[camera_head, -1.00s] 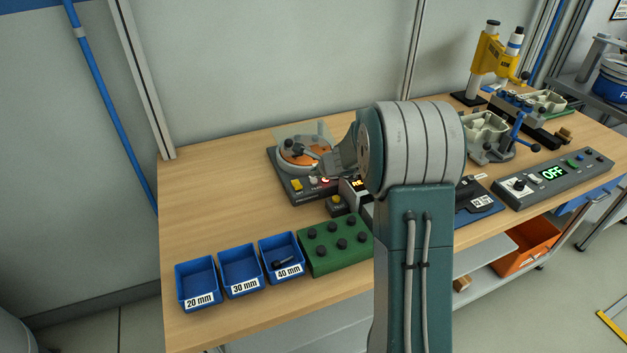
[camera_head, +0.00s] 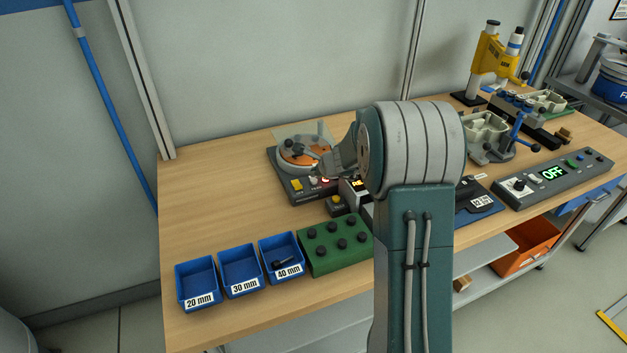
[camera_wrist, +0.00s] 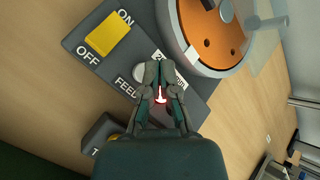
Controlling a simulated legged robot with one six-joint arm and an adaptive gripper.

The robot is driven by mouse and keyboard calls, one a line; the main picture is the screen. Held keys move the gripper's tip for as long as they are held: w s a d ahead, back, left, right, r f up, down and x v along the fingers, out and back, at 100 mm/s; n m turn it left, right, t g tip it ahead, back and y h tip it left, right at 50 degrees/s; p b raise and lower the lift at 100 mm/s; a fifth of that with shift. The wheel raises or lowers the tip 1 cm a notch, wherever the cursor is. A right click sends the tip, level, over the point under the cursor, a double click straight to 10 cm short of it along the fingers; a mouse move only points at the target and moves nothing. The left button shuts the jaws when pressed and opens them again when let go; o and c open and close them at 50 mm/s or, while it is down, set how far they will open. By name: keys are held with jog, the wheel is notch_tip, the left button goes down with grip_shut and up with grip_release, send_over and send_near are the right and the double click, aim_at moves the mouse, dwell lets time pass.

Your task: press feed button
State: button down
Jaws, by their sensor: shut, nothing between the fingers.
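The feeder's control panel (camera_wrist: 88,62) carries a yellow ON/OFF rocker (camera_wrist: 107,34) and a pale round button (camera_wrist: 139,72) with the FEED label beside it. My gripper (camera_wrist: 160,70) is shut and empty. Its tips are over the panel, at the right edge of the FEED button in the wrist view, and partly cover it. Whether they touch it I cannot tell. A red glow (camera_wrist: 161,97) shows between the fingers. In the head view the feeder (camera_head: 295,190) stands at the table's middle, with my gripper (camera_head: 322,170) over it, partly hidden by my arm.
The orange-topped bowl (camera_wrist: 207,42) is close beside the fingers. A small box with a yellow button (camera_head: 337,203) stands in front of the feeder. A green block with black knobs (camera_head: 333,247) and blue bins (camera_head: 240,268) are nearer. The left of the table is clear.

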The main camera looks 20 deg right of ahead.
aim_at(315, 180)
jog(key=shift+f, duration=0.35)
jog(key=shift+s+f, duration=0.1)
jog(key=shift+f, duration=0.35)
dwell(1.1)
jog(key=shift+r, duration=3.35)
